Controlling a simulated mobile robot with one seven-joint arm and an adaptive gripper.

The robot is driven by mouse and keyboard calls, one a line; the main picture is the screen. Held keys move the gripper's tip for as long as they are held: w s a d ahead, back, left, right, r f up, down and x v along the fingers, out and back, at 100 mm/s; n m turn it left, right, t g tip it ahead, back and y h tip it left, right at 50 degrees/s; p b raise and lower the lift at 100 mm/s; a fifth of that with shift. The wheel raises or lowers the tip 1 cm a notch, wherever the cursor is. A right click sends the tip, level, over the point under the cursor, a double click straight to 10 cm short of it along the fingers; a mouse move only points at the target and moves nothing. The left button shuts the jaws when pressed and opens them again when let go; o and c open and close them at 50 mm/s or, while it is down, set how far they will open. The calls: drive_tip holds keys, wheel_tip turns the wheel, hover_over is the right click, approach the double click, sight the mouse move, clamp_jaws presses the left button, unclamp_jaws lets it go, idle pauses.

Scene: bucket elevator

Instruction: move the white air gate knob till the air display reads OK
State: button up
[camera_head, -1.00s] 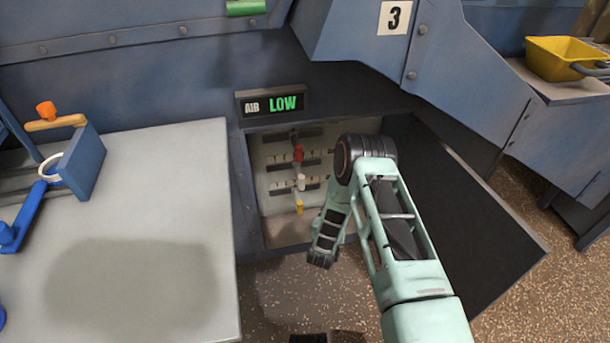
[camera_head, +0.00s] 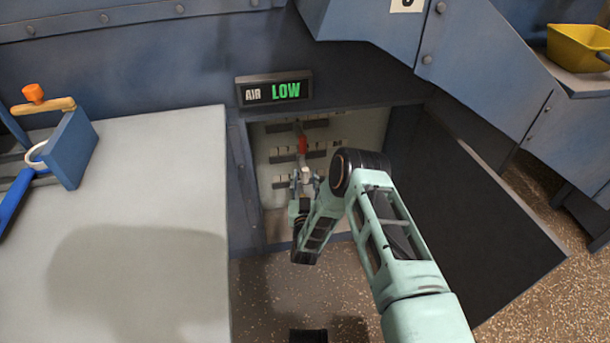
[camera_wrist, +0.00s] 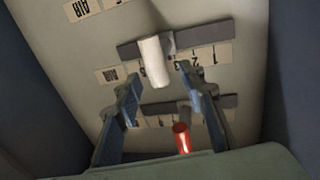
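The air display (camera_head: 275,91) shows "LOW" in green letters above the open cabinet. The white air gate knob (camera_wrist: 153,62) stands out of a dark slot with a numbered strip beside it; it also shows small in the head view (camera_head: 306,173). My gripper (camera_wrist: 160,78) is open, with its fingertips on either side of the knob's near end. Gaps seem to show between knob and fingers; I cannot tell if either touches. In the head view my gripper (camera_head: 306,182) is at the knob inside the cabinet opening.
A red knob (camera_wrist: 181,138) on a neighbouring slot lies close to the fingers. The dark cabinet door (camera_head: 465,220) hangs open at right. A grey table (camera_head: 140,190) stands at left, with a blue block (camera_head: 72,148) on it. A yellow scoop (camera_head: 580,47) lies at far right.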

sight(305, 174)
drive_tip(key=shift+w+a+b, duration=0.15)
drive_tip(key=shift+w+b, duration=0.15)
drive_tip(key=shift+w, duration=1.2)
drive_tip(key=shift+c, duration=0.3)
clamp_jaws()
